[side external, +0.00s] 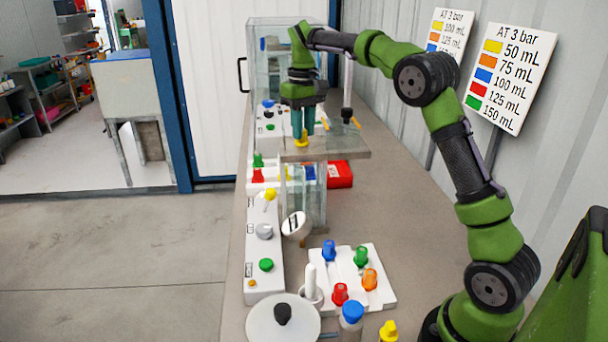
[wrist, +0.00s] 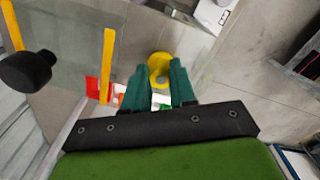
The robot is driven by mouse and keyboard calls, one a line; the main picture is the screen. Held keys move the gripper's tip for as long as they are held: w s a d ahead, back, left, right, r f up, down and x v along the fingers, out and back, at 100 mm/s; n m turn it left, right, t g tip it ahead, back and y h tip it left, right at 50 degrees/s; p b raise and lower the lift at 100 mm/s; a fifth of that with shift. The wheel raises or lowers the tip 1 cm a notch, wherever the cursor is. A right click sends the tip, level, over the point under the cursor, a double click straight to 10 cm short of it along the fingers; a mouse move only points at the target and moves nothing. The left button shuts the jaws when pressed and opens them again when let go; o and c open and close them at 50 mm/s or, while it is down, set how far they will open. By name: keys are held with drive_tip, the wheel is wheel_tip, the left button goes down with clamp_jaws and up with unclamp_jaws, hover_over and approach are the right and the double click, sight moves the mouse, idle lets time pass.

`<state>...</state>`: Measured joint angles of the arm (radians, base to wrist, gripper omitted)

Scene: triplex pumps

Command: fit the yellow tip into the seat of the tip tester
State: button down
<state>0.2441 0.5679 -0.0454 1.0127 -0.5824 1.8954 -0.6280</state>
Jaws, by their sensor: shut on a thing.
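My gripper (side external: 303,127) points down over the left part of a clear plate (side external: 345,146) on top of a glass-sided stand, which looks like the tip tester. Its green fingers are shut on the yellow tip (side external: 302,139), which shows just below them at the plate. In the wrist view my gripper (wrist: 157,88) has the yellow tip (wrist: 159,66) between the fingertips, its round yellow end showing. The seat is hidden by the tip and fingers; I cannot tell whether the tip sits in it or just above it.
A black knob with yellow strips (wrist: 108,65) stands on the plate beside my gripper. A white tray (side external: 378,290) with blue, green, red and orange tips lies in front. Another yellow tip (side external: 388,331) is at the front edge.

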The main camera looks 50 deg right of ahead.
drive_tip(key=shift+f, duration=0.1)
drive_tip(key=c, duration=0.8)
unclamp_jaws()
drive_tip(key=shift+c, duration=0.2)
wheel_tip(320, 180, up, 6)
drive_tip(key=shift+r, duration=0.75)
